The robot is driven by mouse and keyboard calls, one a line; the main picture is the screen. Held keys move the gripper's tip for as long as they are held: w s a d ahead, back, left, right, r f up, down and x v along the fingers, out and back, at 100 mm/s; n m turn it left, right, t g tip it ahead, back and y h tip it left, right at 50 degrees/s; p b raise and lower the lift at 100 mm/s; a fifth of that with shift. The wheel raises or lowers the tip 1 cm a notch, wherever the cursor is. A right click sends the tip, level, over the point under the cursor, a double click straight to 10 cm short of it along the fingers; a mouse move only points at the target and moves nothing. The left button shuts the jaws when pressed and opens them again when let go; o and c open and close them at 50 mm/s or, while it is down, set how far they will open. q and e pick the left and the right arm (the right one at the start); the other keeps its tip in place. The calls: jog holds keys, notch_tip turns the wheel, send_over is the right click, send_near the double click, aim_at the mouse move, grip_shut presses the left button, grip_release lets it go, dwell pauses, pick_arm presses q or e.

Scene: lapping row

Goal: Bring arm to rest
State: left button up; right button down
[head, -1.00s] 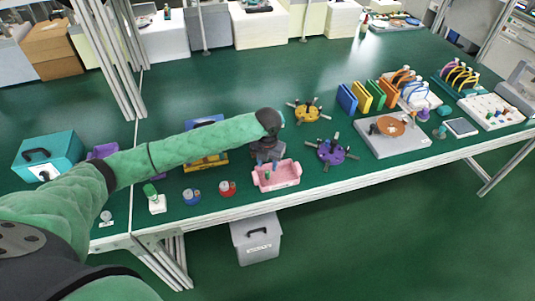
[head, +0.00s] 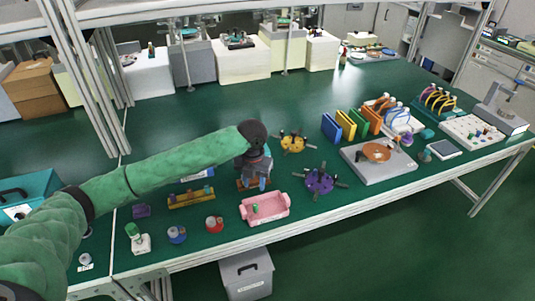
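My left arm, in a green sleeve, reaches in from the left of the head view. Its gripper (head: 255,178) points down over the green bench (head: 225,118), just behind the pink tray (head: 265,207). The fingers are small and dark against the things behind them, so I cannot tell whether they are open or shut. I see nothing clearly held. My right arm and gripper are not in view.
A purple hub (head: 319,181) and a yellow hub (head: 293,144) stand right of the gripper. A grey plate (head: 378,165) lies further right.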

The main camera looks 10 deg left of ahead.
pick_arm(q)
jog(key=s+d+f+n+t+h, duration=0.1)
jog(key=s+d+f+n+h, duration=0.1)
jog(key=s+d+f+n, duration=0.35)
jog(key=s+d+f+n+t+h, duration=0.1)
jog(key=s+d+f+n, duration=0.1)
jog(key=s+d+n, duration=0.55)
jog(key=s+a+f+n+t+y, duration=0.1)
jog(key=s+a+f+n, duration=0.1)
jog(key=s+a+n, duration=0.7)
jog(key=s+a+f+n+t+y, duration=0.15)
jog(key=s+a+n, duration=0.35)
jog(key=s+n, duration=0.75)
notch_tip(320, 180, down, 22)
jog(key=w+d+g, duration=0.2)
jog(key=w, duration=0.1)
jog(key=s+f, duration=0.4)
jog(key=f, duration=0.8)
jog(key=s+f, duration=0.4)
jog(key=f, duration=0.9)
jog(key=shift+d+g, duration=0.3)
jog(key=shift+g, duration=0.05)
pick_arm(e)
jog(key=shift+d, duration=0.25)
